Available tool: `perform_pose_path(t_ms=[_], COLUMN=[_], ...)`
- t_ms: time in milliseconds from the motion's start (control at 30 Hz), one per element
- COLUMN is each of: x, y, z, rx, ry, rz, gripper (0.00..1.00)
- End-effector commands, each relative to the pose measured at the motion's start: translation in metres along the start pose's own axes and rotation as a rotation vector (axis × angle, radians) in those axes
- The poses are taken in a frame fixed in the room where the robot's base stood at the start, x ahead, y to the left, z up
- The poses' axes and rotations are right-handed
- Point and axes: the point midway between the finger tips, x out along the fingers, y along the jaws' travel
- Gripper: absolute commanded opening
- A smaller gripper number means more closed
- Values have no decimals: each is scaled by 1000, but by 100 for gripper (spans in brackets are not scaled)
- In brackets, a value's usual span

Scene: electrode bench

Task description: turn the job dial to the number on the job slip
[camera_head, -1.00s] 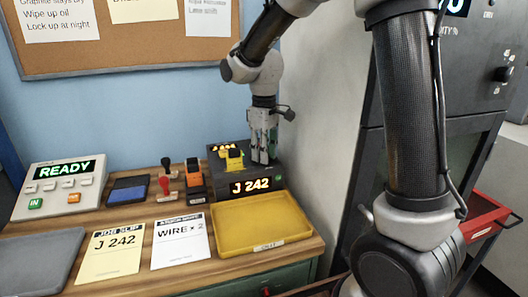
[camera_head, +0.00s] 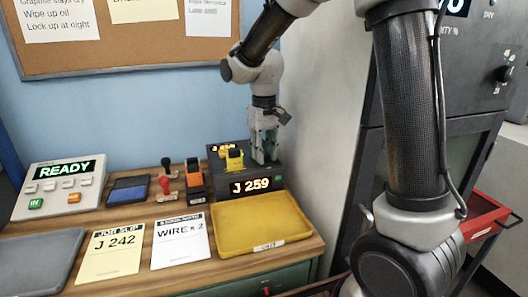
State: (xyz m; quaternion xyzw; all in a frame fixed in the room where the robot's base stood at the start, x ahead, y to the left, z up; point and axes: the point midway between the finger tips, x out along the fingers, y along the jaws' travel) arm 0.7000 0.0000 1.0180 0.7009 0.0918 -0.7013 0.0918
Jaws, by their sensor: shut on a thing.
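The job slip (camera_head: 108,254) is a pale yellow sheet on the bench that reads J 242. The job dial unit is a dark box (camera_head: 277,183) at the back of the bench, and its lit display (camera_head: 251,186) reads J 259. My gripper (camera_head: 266,160) points down onto the right part of the box top, its fingers closed on the job dial, which they hide. A yellow part (camera_head: 234,158) stands on the box just left of my gripper.
A yellow tray (camera_head: 262,247) lies in front of the box, with a WIRE x 2 sheet (camera_head: 181,250) left of it. Stamps (camera_head: 194,180), a dark blue pad (camera_head: 128,189) and a READY panel (camera_head: 60,187) stand further left. A wall is close on the right.

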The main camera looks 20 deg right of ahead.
Motion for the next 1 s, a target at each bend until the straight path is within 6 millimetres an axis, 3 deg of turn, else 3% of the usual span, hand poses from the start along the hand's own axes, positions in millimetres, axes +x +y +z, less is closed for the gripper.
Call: perform_pose_path(t_ms=[200,233,367,767,1000], x=[-1,-1,-1,-8,-56], y=[0,0,0,0,0], z=[-1,-1,-1,-1,-1], rx=[-1,-1,-1,-1,-1], ry=[3,3,2,3,7], rz=[0,0,0,0,0], gripper=[3,28,50,50,50])
